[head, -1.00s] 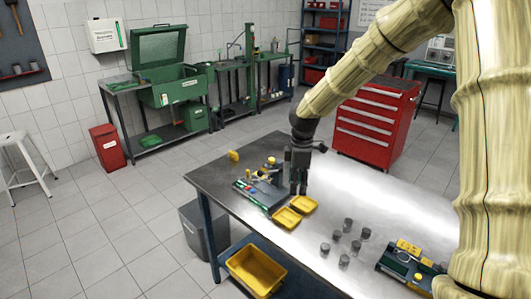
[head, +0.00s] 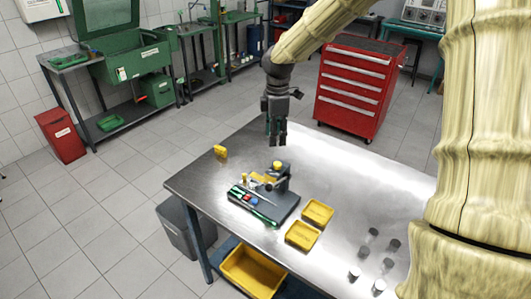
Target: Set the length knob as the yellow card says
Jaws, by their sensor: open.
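A small upright yellow card (head: 220,151) stands near the back left edge of the metal bench; its writing is too small to read. A dark fixture (head: 285,208) sits to its right, with green, red and blue parts along its front. A dark post on it carries a yellow knob-like top (head: 277,165); I cannot tell whether this is the length knob or read any setting. My gripper (head: 277,143) points down, open and empty, above and just behind the yellow top in the picture. It appears apart from the fixture.
Two yellow trays (head: 302,236) lie right of the fixture on the bench (head: 345,180). Several grey cylinders (head: 364,251) stand farther right. A red drawer cabinet (head: 355,88) is behind the bench. Bare bench top lies right of my gripper.

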